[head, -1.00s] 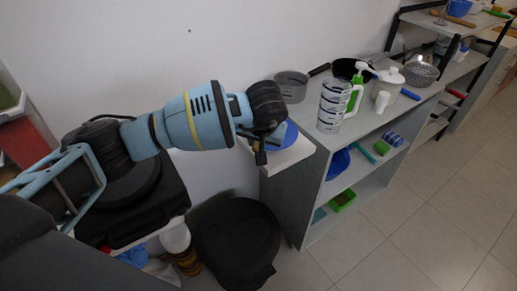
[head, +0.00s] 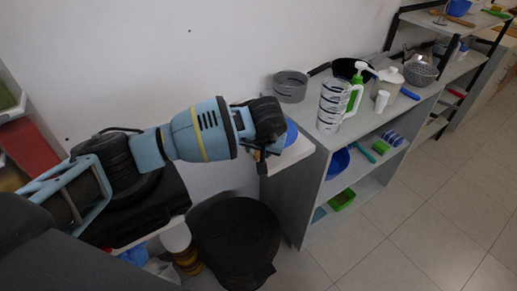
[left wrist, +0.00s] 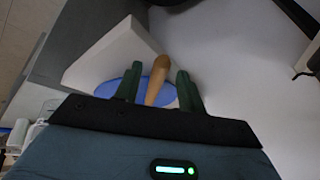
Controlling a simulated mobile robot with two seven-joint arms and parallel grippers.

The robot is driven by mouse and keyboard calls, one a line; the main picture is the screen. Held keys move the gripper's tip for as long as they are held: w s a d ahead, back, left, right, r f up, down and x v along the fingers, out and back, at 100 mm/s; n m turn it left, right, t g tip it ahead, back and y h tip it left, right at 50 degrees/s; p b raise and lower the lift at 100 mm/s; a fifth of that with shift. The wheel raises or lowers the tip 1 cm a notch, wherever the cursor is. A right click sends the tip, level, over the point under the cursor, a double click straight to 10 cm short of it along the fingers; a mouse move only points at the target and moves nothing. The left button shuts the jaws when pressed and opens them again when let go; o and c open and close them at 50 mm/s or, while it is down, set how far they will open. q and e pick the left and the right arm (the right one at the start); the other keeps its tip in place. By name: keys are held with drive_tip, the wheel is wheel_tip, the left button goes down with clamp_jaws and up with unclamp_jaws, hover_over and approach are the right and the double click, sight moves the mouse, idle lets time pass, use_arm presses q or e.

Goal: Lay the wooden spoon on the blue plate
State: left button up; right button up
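The blue plate (head: 291,134) sits on a white surface at the left end of the grey shelf, partly hidden by my left gripper (head: 261,160) in the head view. In the left wrist view, the blue plate (left wrist: 110,88) shows behind the fingers. The wooden spoon (left wrist: 159,75) lies across the plate in that view, between the two fingers of my left gripper (left wrist: 158,88). The fingers stand apart, with blue showing on both sides of the spoon. I cannot tell whether the spoon touches the plate. The spoon is hidden in the head view. My right gripper is not in view.
A grey pan (head: 290,88), a striped pitcher (head: 333,107) and a white canister (head: 389,84) stand on the shelf top. A black round bin (head: 236,240) stands on the floor left of the shelf. The floor at the right is clear.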

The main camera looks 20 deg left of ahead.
use_arm(q)
drive_tip(key=shift+s+d+r, duration=0.1)
drive_tip(key=shift+r, duration=0.45)
drive_tip(key=v, duration=1.1)
drive_tip(key=shift+p, duration=0.4)
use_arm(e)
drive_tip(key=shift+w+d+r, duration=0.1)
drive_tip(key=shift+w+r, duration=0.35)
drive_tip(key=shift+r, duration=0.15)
use_arm(q)
drive_tip(key=shift+s, duration=0.1)
